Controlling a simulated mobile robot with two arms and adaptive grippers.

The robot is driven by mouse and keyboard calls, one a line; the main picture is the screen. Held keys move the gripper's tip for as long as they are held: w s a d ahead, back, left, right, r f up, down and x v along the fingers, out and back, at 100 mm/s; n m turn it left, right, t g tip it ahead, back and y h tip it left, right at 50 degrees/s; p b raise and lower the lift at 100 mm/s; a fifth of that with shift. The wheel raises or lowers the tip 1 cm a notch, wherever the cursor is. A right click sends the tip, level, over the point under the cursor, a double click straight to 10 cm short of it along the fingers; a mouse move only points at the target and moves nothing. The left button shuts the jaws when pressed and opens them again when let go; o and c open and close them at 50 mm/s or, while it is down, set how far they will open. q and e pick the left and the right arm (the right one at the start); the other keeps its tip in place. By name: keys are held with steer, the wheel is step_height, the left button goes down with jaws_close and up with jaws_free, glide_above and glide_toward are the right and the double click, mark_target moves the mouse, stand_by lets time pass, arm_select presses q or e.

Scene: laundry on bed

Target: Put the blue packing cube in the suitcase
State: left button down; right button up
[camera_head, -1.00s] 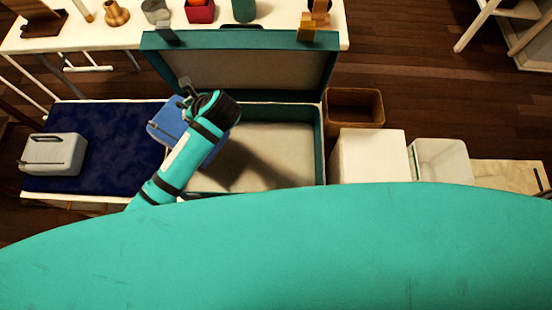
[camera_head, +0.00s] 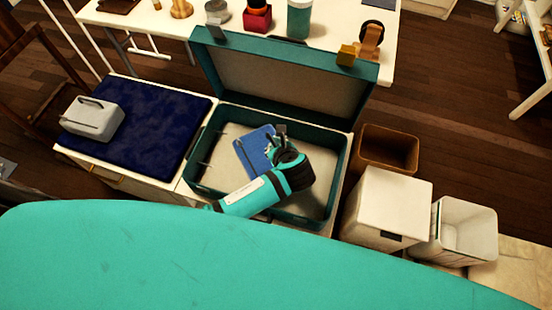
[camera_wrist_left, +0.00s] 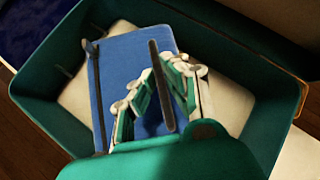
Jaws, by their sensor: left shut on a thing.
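The blue packing cube (camera_head: 254,148) is over the open suitcase (camera_head: 205,181), within its rim in the head view. I cannot tell whether it touches the suitcase floor. My left gripper (camera_head: 281,133) is at the cube's right side and partly hides it. In the left wrist view the cube (camera_wrist_left: 138,55) lies below the gripper (camera_wrist_left: 163,88), whose fingers are closed on the cube's dark handle strip. The teal suitcase (camera_wrist_left: 275,60) surrounds the cube there, and its pale lining shows. My right gripper is not in view.
The suitcase lid (camera_head: 290,80) stands open at the back. A grey-white packing cube (camera_head: 93,119) lies on a navy pad (camera_head: 150,125) to the left. A brown bin (camera_head: 388,150), a white box (camera_head: 390,205) and a white bin (camera_head: 462,230) stand to the right.

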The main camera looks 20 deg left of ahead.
arm_select(q)
step_height(320, 180, down, 3)
steer(key=shift+f, duration=0.1)
step_height(320, 180, down, 4)
steer(key=shift+r+b, duration=0.25)
steer(key=shift+b, duration=0.45)
steer(key=c, duration=1.4)
jaws_free()
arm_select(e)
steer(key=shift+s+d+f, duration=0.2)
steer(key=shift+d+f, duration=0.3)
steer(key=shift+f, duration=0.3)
